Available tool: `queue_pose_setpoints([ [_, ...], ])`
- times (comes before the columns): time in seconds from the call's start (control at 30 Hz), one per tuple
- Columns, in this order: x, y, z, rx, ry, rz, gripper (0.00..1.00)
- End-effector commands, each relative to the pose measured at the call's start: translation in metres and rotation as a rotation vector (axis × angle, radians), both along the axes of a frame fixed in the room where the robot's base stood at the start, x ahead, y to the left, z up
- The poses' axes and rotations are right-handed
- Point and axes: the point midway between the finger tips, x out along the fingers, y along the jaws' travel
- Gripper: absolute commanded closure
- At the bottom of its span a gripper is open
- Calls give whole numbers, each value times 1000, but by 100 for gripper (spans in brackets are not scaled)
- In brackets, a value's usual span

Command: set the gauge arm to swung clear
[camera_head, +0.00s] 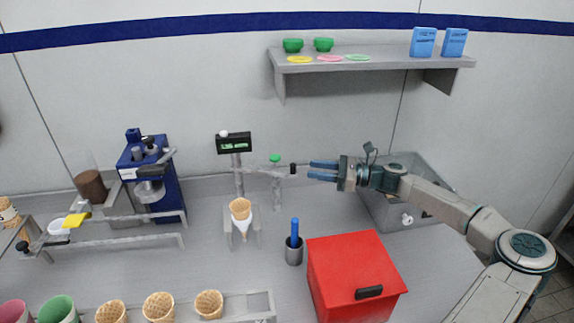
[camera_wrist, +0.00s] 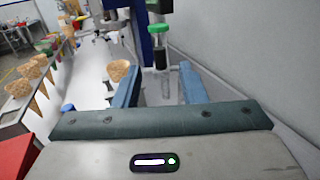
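The gauge arm (camera_head: 258,169) is a thin grey bar running right from a post under a small dark display (camera_head: 233,143). It ends in a black grip (camera_head: 293,169). A green knob (camera_head: 275,157) tops a second grey post by the bar. My gripper (camera_head: 309,169) is just right of the black grip, with blue fingers apart and nothing between them. In the wrist view, the black grip (camera_wrist: 160,57) appears ahead of the open fingertips (camera_wrist: 158,66); contact is not visible. A cone (camera_head: 240,208) stands in a white holder left of and below the bar.
A red box (camera_head: 353,275) and a grey cup with a blue handle (camera_head: 294,251) stand in front. A grey bin (camera_head: 425,170) is behind my arm. A blue machine (camera_head: 151,180) stands left. A shelf (camera_head: 375,60) hangs above.

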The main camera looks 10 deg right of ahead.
Motion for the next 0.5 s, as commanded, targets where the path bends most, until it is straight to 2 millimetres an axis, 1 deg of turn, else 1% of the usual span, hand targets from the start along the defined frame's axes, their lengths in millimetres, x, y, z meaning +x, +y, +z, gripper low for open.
queue_pose_setpoints([
  [0.03, 4, 13, 3, 4, -1, 5, 62],
  [0.1, 10, 27, 3, 3, -1, 5, 62],
  [0.3, 24, 63, 2, 1, 0, 4, 62],
  [0.4, 29, 74, 2, 1, -1, 3, 62],
  [0.5, 32, 81, 1, 0, 0, 3, 62],
])
